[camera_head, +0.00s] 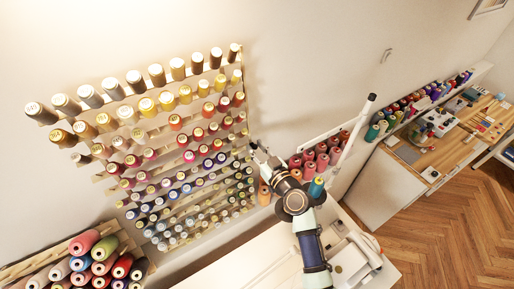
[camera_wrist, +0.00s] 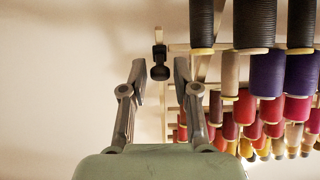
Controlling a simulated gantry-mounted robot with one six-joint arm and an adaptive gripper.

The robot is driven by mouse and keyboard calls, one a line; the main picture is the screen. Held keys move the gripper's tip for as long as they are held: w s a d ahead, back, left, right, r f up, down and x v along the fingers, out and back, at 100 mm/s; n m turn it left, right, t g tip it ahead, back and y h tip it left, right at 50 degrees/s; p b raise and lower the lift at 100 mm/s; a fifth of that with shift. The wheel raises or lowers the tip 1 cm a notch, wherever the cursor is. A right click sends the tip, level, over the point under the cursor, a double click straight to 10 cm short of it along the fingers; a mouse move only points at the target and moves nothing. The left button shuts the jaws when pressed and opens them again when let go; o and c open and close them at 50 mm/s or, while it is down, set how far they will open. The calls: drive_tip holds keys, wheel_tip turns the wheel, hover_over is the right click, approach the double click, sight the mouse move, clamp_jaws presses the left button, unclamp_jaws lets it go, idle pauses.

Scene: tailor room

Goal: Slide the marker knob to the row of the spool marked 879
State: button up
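A black marker knob (camera_wrist: 160,66) sits on a thin vertical rail (camera_wrist: 158,34) in the wrist view. My gripper (camera_wrist: 159,68) is open, with one finger on each side of the knob in the picture; I cannot tell whether the knob is within finger depth. No clear contact shows. In the head view, my gripper (camera_head: 258,150) is at the right edge of the spool rack (camera_head: 243,72); the knob cannot be made out there. The rack's rows hold many coloured spools with small labels; the number 879 is not readable in either view.
Spools (camera_wrist: 255,22) hang close to the right of my gripper in the wrist view; the left side is bare wall. In the head view, a rack of cones (camera_head: 86,241) stands at lower left, and a white table (camera_head: 250,262) lies below. Red cones (camera_head: 309,167) stand right of my gripper.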

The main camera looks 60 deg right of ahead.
clamp_jaws()
drive_tip(key=r+p, duration=0.1)
drive_tip(key=r, duration=0.1)
drive_tip(key=r+p, duration=0.2)
drive_tip(key=r, duration=0.1)
drive_tip(key=shift+w+d, duration=0.15)
drive_tip(key=shift+w, duration=0.05)
drive_tip(key=shift+f, duration=0.1)
unclamp_jaws()
